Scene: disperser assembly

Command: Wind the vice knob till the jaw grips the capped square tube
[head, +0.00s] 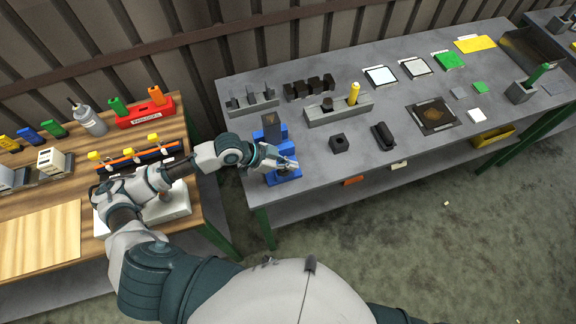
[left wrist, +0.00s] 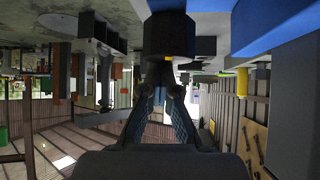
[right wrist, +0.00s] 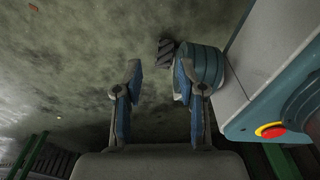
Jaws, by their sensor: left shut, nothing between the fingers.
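The blue vice (head: 283,178) stands near the left end of the grey table. A dark grey upright block (head: 270,122), seemingly the capped square tube, stands at the vice; I cannot tell whether the jaw touches it. My left gripper (head: 292,163) is over the front of the vice, shut and empty. In the left wrist view, its fingertips (left wrist: 163,68) meet right by a dark round knob (left wrist: 168,35); contact is unclear. Blue vice parts (left wrist: 265,22) show beside it. My right gripper (right wrist: 158,72) is open and empty, away from the table over the floor.
A black square block (head: 338,143) and a dark rounded part (head: 383,136) lie right of the vice. A grey holder with a yellow peg (head: 353,93) stands behind. The wooden table (head: 40,240) is at left. The grey table's front middle is fairly clear.

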